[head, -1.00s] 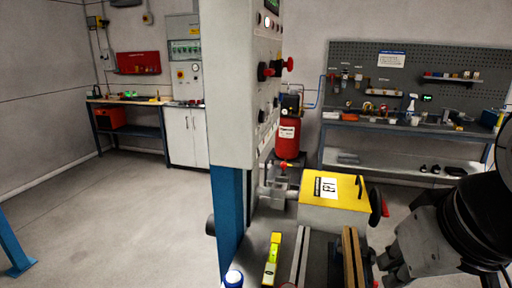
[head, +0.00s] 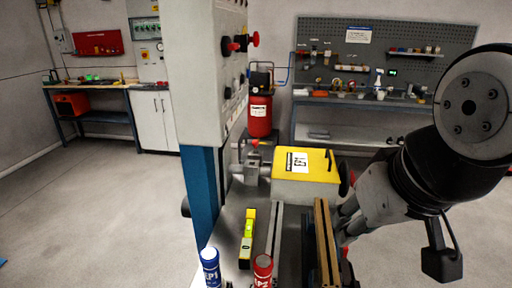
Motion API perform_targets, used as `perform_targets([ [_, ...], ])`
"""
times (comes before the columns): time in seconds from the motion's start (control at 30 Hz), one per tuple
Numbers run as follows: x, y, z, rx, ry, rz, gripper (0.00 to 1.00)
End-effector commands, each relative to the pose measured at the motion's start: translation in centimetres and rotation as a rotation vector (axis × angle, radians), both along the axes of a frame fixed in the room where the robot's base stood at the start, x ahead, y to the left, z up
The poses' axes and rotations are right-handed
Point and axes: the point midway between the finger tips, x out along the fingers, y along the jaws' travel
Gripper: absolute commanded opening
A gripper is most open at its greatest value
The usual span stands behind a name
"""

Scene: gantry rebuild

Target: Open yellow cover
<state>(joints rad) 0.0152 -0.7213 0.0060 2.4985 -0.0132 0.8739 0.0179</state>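The yellow cover (head: 318,159) lies closed on top of a pale box (head: 304,190) on the workbench, with a white label and a black handle (head: 329,160) at its right side. My arm comes in from the right. My gripper (head: 348,228) is low, to the right of and below the box, partly hidden behind my own wrist. It looks apart from the cover's handle. Whether its fingers are open or shut does not show.
A blue spray can (head: 210,267), a red can (head: 262,269) and a yellow level (head: 248,236) are on the bench in front. A grey cabinet (head: 188,75) on a blue post (head: 201,195) rises at left. Wooden-topped rails (head: 322,240) run before the box. Open floor lies left.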

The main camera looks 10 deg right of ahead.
Motion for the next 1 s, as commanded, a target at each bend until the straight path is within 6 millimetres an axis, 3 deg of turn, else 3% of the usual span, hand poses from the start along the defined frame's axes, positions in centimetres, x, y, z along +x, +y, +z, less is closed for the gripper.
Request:
perform_targets([
  [0.27,10.3,-3.9,0.5,-0.032,-0.124,-0.177,0.3],
  [0.47,18.5,-7.4,-0.6,-0.004,-0.243,-0.277,0.3],
  [0.7,27.2,-11.4,-3.9,0.111,-0.385,-0.363,0.3],
  [1.0,34.8,-16.3,-9.9,0.376,-0.56,-0.463,0.3],
])
